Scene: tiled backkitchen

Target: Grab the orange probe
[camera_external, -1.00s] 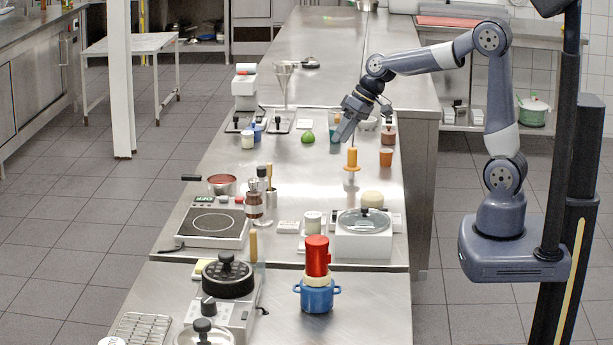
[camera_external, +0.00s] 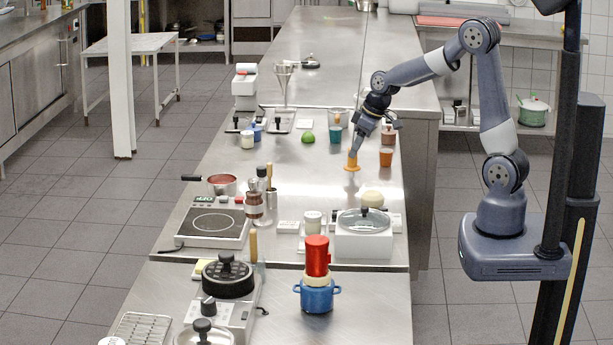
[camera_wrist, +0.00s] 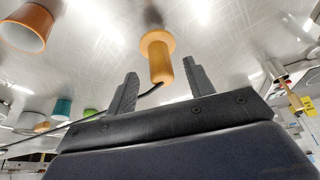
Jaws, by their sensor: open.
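The orange probe (camera_external: 352,161) stands upright on the steel counter, with a wide collar at its lower end and its upper part hidden by my gripper. My gripper (camera_external: 354,152) points down at it from above. In the wrist view, the orange handle (camera_wrist: 160,58) shows between my two open fingers (camera_wrist: 160,84), apart from both. A dark cable runs by the handle's end. I cannot tell how deep the handle sits between the fingers.
An orange-brown cup (camera_external: 386,158) stands close to the right of the probe. A teal cup (camera_external: 336,135) and a green ball (camera_external: 307,137) stand behind it. A cream round item (camera_external: 372,199) and a lidded pan (camera_external: 363,222) stand in front. The counter left of the probe is fairly clear.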

